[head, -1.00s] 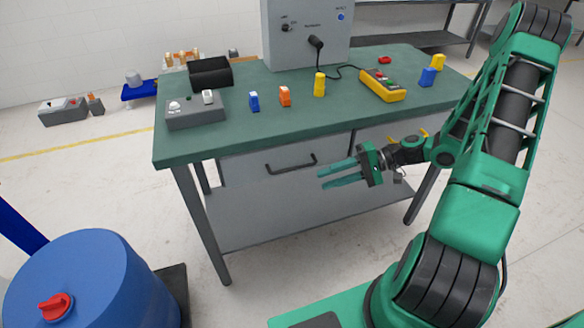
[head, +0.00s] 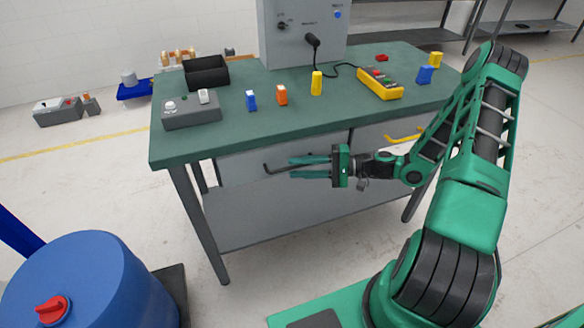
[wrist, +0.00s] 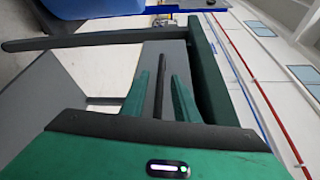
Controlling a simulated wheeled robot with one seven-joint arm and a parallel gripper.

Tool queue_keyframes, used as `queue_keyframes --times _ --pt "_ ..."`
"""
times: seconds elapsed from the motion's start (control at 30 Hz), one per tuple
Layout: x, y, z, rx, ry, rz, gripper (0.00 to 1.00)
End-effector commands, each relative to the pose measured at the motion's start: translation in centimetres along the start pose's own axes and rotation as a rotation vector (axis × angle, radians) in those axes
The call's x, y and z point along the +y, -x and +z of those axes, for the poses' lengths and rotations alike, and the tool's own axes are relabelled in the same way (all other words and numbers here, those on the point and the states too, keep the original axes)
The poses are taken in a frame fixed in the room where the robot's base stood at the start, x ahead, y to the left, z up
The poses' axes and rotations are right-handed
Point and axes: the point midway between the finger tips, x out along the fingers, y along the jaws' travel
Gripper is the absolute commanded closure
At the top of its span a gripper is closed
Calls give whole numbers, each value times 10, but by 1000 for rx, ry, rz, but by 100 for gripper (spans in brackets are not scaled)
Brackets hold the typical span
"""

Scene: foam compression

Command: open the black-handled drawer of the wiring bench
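The wiring bench (head: 225,137) has a green top and grey drawers beneath it. The black handle (head: 268,169) is on the left drawer (head: 237,171), whose front looks flush with the bench; my fingers partly cover the handle in the head view. My gripper (head: 290,167) is level with the handle, pointing left along the drawer front, fingers apart. In the wrist view, the dark handle bar (wrist: 159,75) shows between the two green fingertips (wrist: 160,78), with gaps on both sides. Whether the fingertips reach past the bar is hard to tell.
A yellow handle (head: 403,137) is on the right drawer, behind my arm. The green bench top overhangs the drawers. A lower shelf (head: 290,215) spans the legs. A blue barrel (head: 95,275) stands at the lower left.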

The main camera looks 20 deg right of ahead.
Motion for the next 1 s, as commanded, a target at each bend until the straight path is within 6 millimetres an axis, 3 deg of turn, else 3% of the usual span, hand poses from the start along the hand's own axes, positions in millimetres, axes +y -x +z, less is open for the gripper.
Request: queue_keyframes --times 0.2,0.57,0.7,0.83,0.87,1.0 --pt "0 -23 1 -2 -1 0 72" --pt "0 -28 0 0 -1 1 72" --pt "0 -28 0 0 0 1 100" --pt "0 -28 0 0 -1 1 100" --pt "0 -20 -3 3 1 1 100" --pt "1 -25 -1 3 -1 1 100"
